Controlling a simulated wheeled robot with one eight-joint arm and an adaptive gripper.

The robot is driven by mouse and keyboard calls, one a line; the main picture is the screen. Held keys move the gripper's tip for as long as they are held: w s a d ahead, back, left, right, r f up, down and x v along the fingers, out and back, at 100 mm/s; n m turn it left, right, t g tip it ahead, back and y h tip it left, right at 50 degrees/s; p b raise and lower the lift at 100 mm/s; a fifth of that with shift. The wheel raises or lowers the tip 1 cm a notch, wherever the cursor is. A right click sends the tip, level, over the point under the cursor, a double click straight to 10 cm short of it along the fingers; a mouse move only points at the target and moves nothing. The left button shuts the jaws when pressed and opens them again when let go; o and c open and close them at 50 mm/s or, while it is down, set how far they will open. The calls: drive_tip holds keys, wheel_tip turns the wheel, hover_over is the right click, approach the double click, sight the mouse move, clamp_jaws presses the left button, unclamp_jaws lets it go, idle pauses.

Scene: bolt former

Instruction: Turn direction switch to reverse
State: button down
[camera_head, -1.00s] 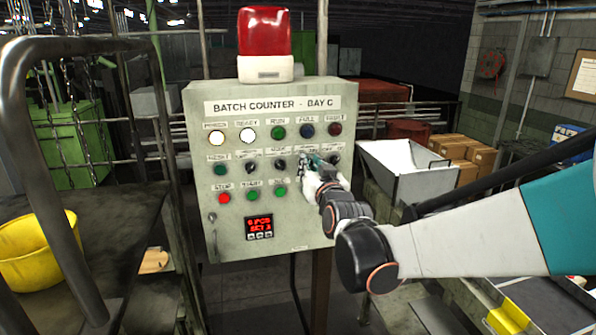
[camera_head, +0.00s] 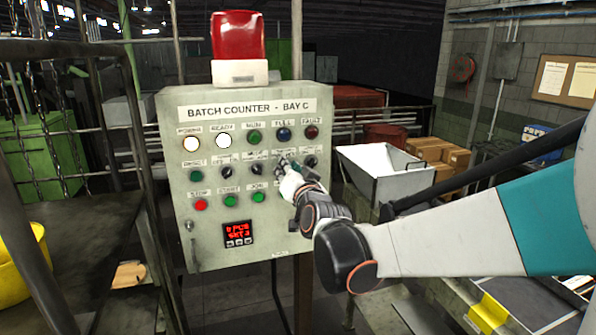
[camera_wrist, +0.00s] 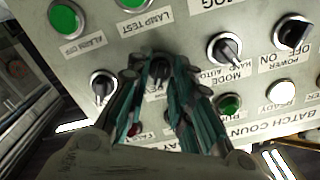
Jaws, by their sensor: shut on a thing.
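The grey control panel (camera_head: 250,108) headed "BATCH COUNTER - BAY C" stands ahead in the head view. My gripper (camera_head: 284,165) is at its second row, in the fourth place from the left. In the wrist view my gripper's teal fingers (camera_wrist: 160,68) are shut around a dark switch knob (camera_wrist: 160,70). The fingers hide most of the knob and its label, so I cannot read its name or setting. The mode switch (camera_wrist: 224,49) beside it, marked HAND and AUTO, is clear of the fingers. Another black knob (camera_wrist: 103,86) is on the other side.
The power switch (camera_wrist: 292,32) and green buttons (camera_wrist: 66,18) are near the fingers. A red beacon (camera_head: 239,38) tops the panel. A lit red display (camera_head: 238,232) sits low on it. A yellow bucket (camera_head: 14,262) is at left, a white hopper (camera_head: 385,170) at right.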

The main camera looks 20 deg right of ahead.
drive_tip(key=shift+s, duration=0.1)
drive_tip(key=c, duration=1.4)
unclamp_jaws()
drive_tip(key=s, duration=1.2)
drive_tip(key=shift+f, duration=0.1)
drive_tip(key=s+f+n+g+b, duration=0.2)
drive_tip(key=s+f+b, duration=0.5)
drive_tip(key=f, duration=0.4)
drive_tip(key=s+f+n+g+b, duration=0.2)
drive_tip(key=s+f+g+b, duration=0.3)
drive_tip(key=f, duration=0.7)
drive_tip(key=s+f+n+g+b, duration=0.2)
drive_tip(key=s+f+g+b, duration=0.2)
drive_tip(key=s+f+b, duration=0.4)
wheel_tip(320, 180, down, 4)
drive_tip(key=shift+s+f+b, duration=0.25)
drive_tip(key=shift+s+b, duration=0.1)
drive_tip(key=shift+s, duration=0.35)
